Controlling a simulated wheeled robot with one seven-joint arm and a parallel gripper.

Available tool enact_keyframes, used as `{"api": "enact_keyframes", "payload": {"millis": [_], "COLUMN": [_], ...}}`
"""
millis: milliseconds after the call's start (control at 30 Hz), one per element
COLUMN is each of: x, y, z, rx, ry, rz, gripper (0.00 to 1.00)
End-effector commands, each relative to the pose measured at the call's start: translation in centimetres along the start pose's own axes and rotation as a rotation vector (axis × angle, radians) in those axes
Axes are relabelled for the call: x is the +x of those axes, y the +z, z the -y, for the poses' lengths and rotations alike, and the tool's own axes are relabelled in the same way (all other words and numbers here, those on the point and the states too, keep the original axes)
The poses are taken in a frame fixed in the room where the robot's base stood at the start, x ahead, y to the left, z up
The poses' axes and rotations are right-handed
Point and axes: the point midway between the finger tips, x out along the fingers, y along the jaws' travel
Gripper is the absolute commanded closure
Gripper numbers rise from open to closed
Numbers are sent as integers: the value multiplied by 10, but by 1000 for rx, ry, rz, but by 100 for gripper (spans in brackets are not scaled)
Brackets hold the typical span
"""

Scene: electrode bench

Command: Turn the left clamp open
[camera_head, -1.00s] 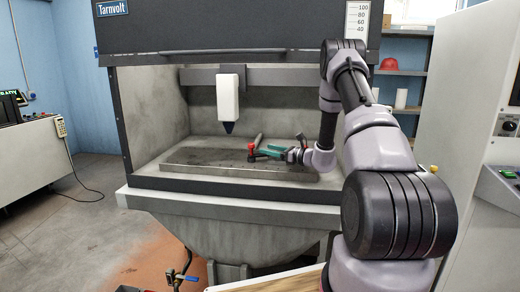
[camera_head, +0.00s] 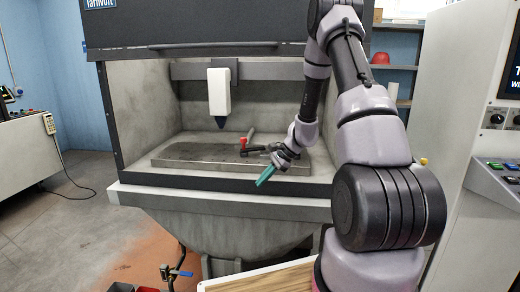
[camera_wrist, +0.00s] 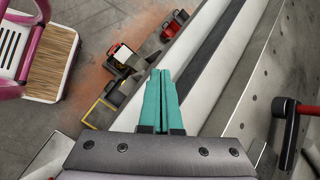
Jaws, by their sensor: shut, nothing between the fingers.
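A dark handle (camera_head: 250,134) rises just behind the knob. I cannot tell for certain which clamp is the left one. My gripper (camera_head: 261,183) has teal fingers, shut and empty, pointing down and left over the tank's front edge, apart from the lever.
The perforated bed plate (camera_head: 180,163) lies in the tank, with a white tool head (camera_head: 219,92) hanging above it. The tank's front rim (camera_head: 200,197) runs below my gripper.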

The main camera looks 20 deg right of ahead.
Motion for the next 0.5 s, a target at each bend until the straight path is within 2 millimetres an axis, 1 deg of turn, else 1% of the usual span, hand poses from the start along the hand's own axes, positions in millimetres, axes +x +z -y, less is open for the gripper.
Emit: {"api": "enact_keyframes", "payload": {"millis": [33, 67, 100, 167, 200, 267, 300, 367, 400, 500], "x": [-6, -10, -18, -31, -41, -57, -68, -81, -89, -102], "y": [-4, -10, -17, -27, -31, -34, -32, -26, -20, -1], "z": [-10, -15, -18, -16, -10, 4, 16, 35, 47, 71], "rx": [-126, -208, -318, -490, -609, -784, -898, -1053, -1147, -1329], "ry": [56, 91, 127, 170, 190, 205, 205, 195, 184, 148], "rz": [-98, -162, -247, -373, -455, -572, -644, -740, -793, -893], "gripper": [100, 100, 100, 100, 100, 100, 100, 100, 100, 100]}}
